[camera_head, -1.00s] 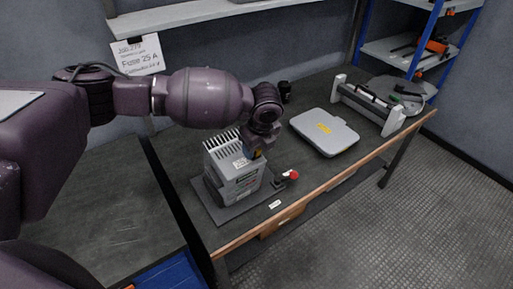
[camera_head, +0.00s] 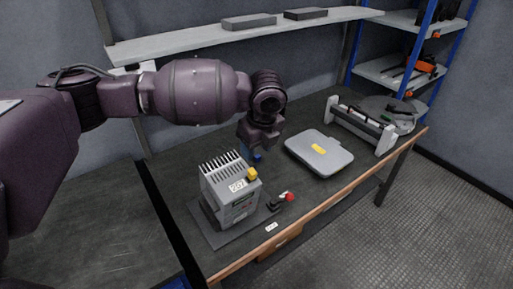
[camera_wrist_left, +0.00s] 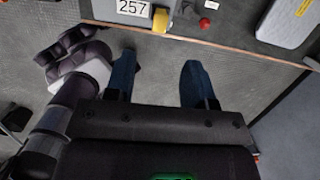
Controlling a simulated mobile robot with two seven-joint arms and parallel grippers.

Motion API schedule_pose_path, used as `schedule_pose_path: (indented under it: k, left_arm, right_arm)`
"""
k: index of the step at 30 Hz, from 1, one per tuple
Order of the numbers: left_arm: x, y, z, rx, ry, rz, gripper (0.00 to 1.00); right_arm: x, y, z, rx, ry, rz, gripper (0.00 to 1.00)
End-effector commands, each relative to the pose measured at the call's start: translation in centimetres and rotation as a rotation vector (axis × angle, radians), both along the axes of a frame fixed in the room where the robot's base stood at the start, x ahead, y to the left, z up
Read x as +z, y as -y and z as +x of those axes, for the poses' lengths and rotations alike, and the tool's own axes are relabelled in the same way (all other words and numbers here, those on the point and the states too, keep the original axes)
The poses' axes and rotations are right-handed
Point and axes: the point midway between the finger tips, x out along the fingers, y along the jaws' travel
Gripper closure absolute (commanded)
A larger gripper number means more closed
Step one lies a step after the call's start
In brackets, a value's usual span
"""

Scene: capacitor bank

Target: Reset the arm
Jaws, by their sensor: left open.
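My left gripper (camera_head: 257,157) hangs open and empty behind and above the grey finned unit (camera_head: 225,207), apart from it. Its two blue fingers (camera_wrist_left: 158,78) stand wide apart in the left wrist view, with only floor between them. The unit carries a white label reading 257 (camera_head: 238,186) and a yellow block (camera_head: 252,173) at its top corner. The label (camera_wrist_left: 132,7) and the yellow block (camera_wrist_left: 161,19) also show at the top of the left wrist view.
A red knob (camera_head: 290,197) on a small black base stands right of the unit on the dark workbench (camera_head: 305,195). A grey case with a yellow label (camera_head: 335,161) and a rack with white ends (camera_head: 386,139) lie farther right. A wall shelf (camera_head: 190,41) hangs behind.

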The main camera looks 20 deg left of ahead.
Motion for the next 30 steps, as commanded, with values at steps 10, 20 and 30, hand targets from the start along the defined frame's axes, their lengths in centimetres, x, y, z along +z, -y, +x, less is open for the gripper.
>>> schedule_pose_path:
  k: [10, 20, 30]
  left_arm:
    - [-0.9, 0.5, -0.3, 0.007, 0.004, -0.028, 0.51]
    - [-8.4, 5.8, -3.1, 0.159, 0.05, -0.341, 0.51]
    - [-13.6, 9.5, -6.2, 0.46, 0.098, -0.715, 0.51]
  right_arm:
    - [0.0, 0.0, 0.0, 0.0, 0.0, 0.0, 1.0]
    - [0.0, 0.0, 0.0, 0.0, 0.0, 0.0, 1.0]
    - [0.0, 0.0, 0.0, 0.0, 0.0, 0.0, 1.0]
